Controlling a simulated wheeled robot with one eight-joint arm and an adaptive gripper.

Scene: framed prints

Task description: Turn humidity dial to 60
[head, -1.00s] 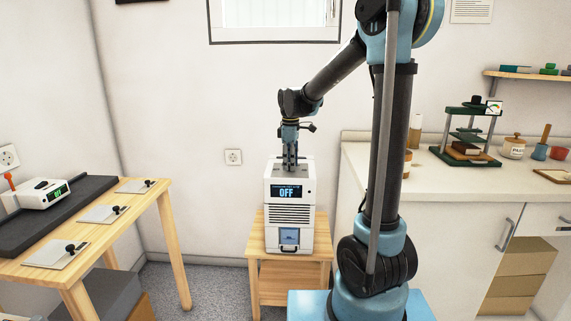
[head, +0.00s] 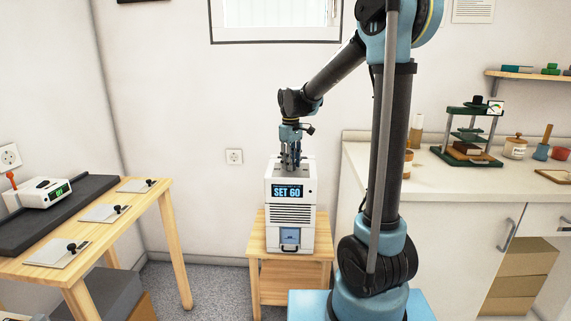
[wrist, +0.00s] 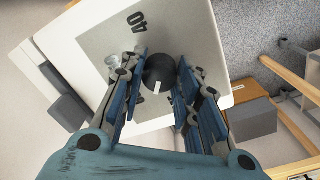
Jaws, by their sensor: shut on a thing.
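The white humidity unit (head: 290,215) stands on a small wooden stand, and its front display (head: 289,192) reads "SET 60". The humidity dial is a dark round knob (wrist: 159,70) on the unit's grey top plate, with a white mark on it. The printed number 40 (wrist: 136,21) shows beside it; other numbers are hidden by my fingers. My gripper (head: 290,166) points straight down onto the top of the unit. In the wrist view its blue fingers are shut on the dial, one on each side.
The wooden stand (head: 257,245) holds the unit against the wall. A wooden table (head: 160,205) with flat plates and a small white device (head: 37,193) is at the left. A white counter (head: 400,190) with a press and jars is at the right.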

